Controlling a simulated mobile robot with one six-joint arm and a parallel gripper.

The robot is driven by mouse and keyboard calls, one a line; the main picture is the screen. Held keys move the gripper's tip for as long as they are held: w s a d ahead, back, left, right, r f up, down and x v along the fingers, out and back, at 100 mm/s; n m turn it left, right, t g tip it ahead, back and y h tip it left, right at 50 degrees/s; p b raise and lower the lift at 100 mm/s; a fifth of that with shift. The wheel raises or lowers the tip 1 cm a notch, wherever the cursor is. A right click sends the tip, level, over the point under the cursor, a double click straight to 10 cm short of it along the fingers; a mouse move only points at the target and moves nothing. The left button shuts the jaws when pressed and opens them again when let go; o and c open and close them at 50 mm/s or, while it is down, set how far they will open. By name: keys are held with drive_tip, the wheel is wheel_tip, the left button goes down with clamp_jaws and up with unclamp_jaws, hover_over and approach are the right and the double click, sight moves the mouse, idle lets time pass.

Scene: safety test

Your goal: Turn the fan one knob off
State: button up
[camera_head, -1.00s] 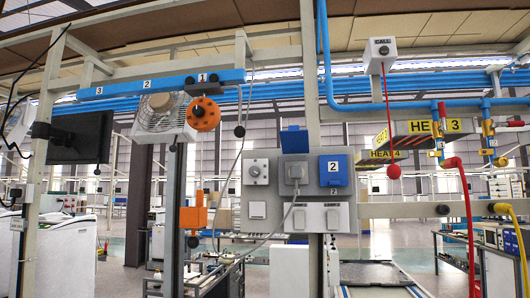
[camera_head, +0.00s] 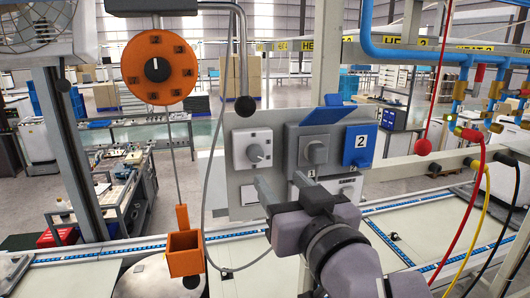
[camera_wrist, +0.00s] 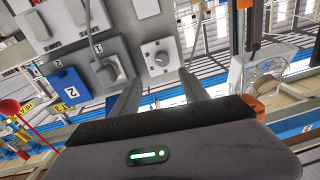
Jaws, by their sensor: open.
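A white square plate with a round grey knob (camera_head: 256,154) is on the left of the grey wall panel (camera_head: 229,190). No label naming it as fan one is readable. My gripper (camera_head: 278,180) is open and empty, just below and slightly right of this knob in the head view. In the wrist view, the same knob (camera_wrist: 161,58) lies ahead, between the lines of the two open fingers (camera_wrist: 161,80), apart from them. An orange disc with a black centre dial (camera_head: 158,68) hangs to the left. A fan (camera_head: 40,22) is at upper left.
A grey socket with a plug (camera_head: 316,152) and a blue cover marked 2 (camera_head: 360,145) sit right of the knob. A grey cable loops beside the panel. An orange box (camera_head: 184,255) hangs at lower left. Red and yellow hoses hang at right.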

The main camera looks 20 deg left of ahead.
sight(257, 157)
drive_tip(key=p+x, duration=0.2)
drive_tip(key=x, duration=0.8)
drive_tip(key=shift+w+a, duration=0.2)
drive_tip(key=shift+a, duration=0.15)
drive_tip(key=shift+w+a+f, duration=0.1)
drive_tip(key=shift+w+a, duration=0.25)
drive_tip(key=shift+a, duration=0.1)
drive_tip(key=shift+d, duration=0.15)
drive_tip(key=shift+c, duration=0.8)
clamp_jaws()
